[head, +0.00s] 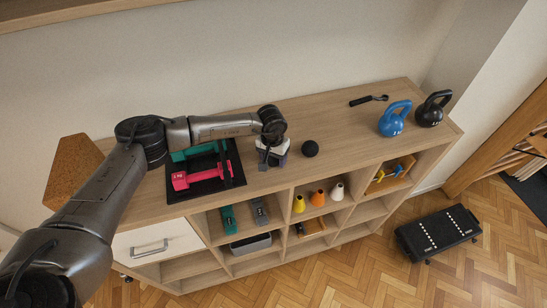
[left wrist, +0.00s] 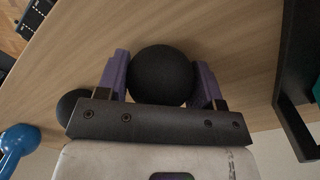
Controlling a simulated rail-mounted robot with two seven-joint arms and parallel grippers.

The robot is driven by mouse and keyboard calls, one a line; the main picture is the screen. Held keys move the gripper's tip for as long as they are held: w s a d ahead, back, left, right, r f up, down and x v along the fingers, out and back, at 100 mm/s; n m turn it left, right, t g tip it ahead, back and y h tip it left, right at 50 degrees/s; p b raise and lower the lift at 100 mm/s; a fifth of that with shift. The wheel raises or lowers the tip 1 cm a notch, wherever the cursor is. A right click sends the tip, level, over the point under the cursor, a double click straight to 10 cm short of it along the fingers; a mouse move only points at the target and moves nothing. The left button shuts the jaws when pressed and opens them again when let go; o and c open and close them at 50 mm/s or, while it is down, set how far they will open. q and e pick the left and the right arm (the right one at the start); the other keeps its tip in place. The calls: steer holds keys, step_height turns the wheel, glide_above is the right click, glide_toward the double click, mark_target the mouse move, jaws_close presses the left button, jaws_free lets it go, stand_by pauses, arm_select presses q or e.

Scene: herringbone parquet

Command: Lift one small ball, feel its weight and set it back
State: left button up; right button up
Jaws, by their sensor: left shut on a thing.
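My left gripper (head: 265,162) is low over the wooden top of the shelf unit, pointing down. In the left wrist view its two purple fingers close on the sides of a small black ball (left wrist: 160,75). In the head view the gripper hides that ball. A second small black ball (head: 310,148) rests on the top just right of the gripper. It also shows in the left wrist view (left wrist: 74,104), partly behind the gripper body. I cannot tell whether the held ball touches the wood. My right gripper is not in view.
A black tray (head: 237,168) with pink and teal dumbbells lies left of the gripper. A blue kettlebell (head: 393,122), a black kettlebell (head: 431,110) and a black-handled tool (head: 368,100) are at the right. The shelf top (head: 345,135) is clear between the loose ball and the kettlebells.

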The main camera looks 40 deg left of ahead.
arm_select(q)
steer(key=shift+r, duration=0.1)
steer(key=shift+r+b, duration=0.3)
steer(key=shift+r, duration=0.2)
steer(key=r, duration=0.1)
steer(key=r+b, duration=0.1)
steer(key=d+r, duration=0.1)
steer(key=shift+s+r, duration=0.3)
steer(key=shift+s, duration=0.05)
steer(key=s+d+r+b, duration=0.2)
steer(key=s+d+r, duration=0.4)
steer(key=d, duration=0.2)
steer(key=shift+s+r+b, duration=0.15)
steer(key=shift+s+b, duration=0.2)
steer(key=shift+b, duration=0.05)
